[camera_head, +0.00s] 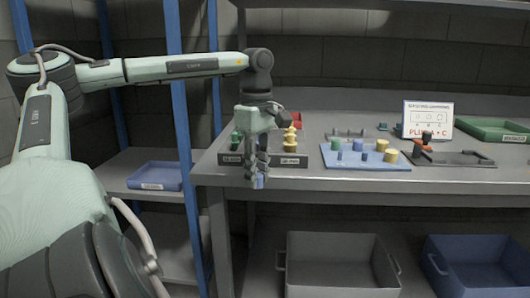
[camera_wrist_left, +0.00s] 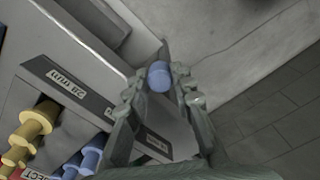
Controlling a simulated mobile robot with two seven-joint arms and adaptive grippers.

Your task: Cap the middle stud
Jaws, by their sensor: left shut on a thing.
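My left gripper (camera_head: 258,180) hangs in front of the table's front edge, beside a dark rack. It is shut on a small blue cylindrical piece (camera_head: 259,183), which shows between the fingertips in the left wrist view (camera_wrist_left: 159,76). A pale blue board (camera_head: 325,152) lies to the right on the table, apart from the gripper. It carries several upright studs or pegs in green (camera_head: 337,144), blue (camera_head: 358,145) and yellow (camera_head: 391,156). I cannot tell which are bare studs and which are caps. My right gripper is not in view.
The dark rack (camera_head: 290,161) holds yellow stepped pieces (camera_wrist_left: 35,122), with blue ones (camera_wrist_left: 91,157) beside them. A sign (camera_head: 428,118), black fixture (camera_head: 455,158) and green tray (camera_head: 495,131) stand right. Grey (camera_head: 340,282) and blue bins (camera_head: 465,285) sit below.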

